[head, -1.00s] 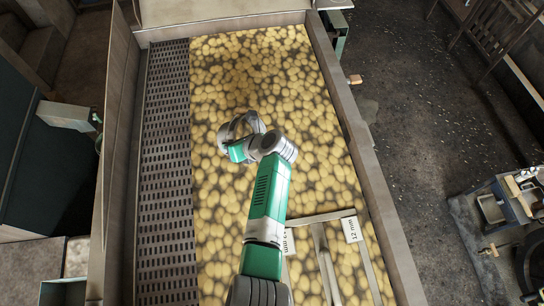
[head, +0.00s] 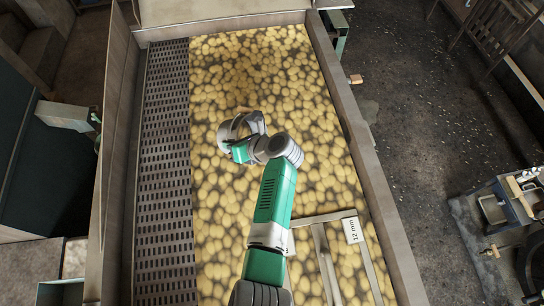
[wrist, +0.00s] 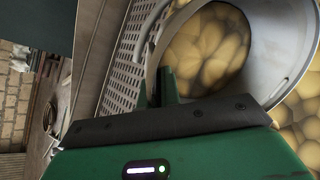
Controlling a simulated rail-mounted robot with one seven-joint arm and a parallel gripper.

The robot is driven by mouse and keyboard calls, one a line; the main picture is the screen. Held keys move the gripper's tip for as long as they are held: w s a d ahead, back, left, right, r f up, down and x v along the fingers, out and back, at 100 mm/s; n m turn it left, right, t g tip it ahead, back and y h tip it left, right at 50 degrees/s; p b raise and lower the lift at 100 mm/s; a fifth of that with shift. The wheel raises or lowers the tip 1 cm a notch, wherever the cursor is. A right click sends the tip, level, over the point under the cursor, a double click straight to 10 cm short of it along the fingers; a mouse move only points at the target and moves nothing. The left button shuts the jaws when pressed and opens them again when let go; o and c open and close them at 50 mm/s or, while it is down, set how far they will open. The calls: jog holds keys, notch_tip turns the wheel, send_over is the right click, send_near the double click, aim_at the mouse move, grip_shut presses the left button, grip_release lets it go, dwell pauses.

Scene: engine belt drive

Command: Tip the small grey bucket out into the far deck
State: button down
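The small grey bucket (head: 226,133) is over the left middle of the far deck (head: 166,120) in the head view, tilted, with its round rim showing. In the wrist view the bucket's pale rim (wrist: 285,75) curves around potatoes; I cannot tell whether these are inside it or on the deck behind. My gripper (head: 238,149) is at the bucket's near side. In the wrist view its two green fingers (wrist: 156,90) are close together at the rim's left edge and appear to pinch it. The exact contact is partly hidden.
Potatoes (head: 260,75) cover most of the deck, with a bare slotted strip along the left. Raised metal walls (head: 345,100) flank it. A pale frame with a "12 mm" label (head: 352,230) lies near the front right. A cluttered bench (head: 505,205) stands right.

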jog(key=shift+s+d+r+t+y+b, duration=0.2)
jog(key=shift+d+r+y+b, duration=0.3)
jog(key=shift+b, duration=0.3)
jog(key=shift+s+d+r+t+y+b, duration=0.1)
jog(key=shift+d+r+t+y+b, duration=0.2)
jog(key=shift+y+b, duration=0.4)
dwell(0.6)
jog(key=shift+s+d+r+t+y, duration=0.2)
jog(key=shift+d+r+y, duration=0.1)
jog(key=shift+d, duration=0.2)
jog(key=shift+s+d+r+t+y, duration=0.1)
jog(key=shift+s+d+r+y, duration=0.15)
jog(key=shift+d, duration=0.2)
dwell(0.4)
jog(key=shift+s+d+r+m+t+y+b, duration=0.15)
jog(key=shift+d+t+y, duration=0.15)
jog(key=shift+d+y, duration=0.2)
jog(key=shift+s+d+r+m+t+y+b, duration=0.1)
jog(key=shift+s+d+r+t+y+b, duration=0.15)
jog(key=shift+d+y, duration=0.2)
jog(key=shift+s+d+r+m+t+y+b, duration=0.1)
jog(key=shift+d+t+y, duration=0.25)
jog(key=shift+d+y, duration=0.15)
dwell(1.3)
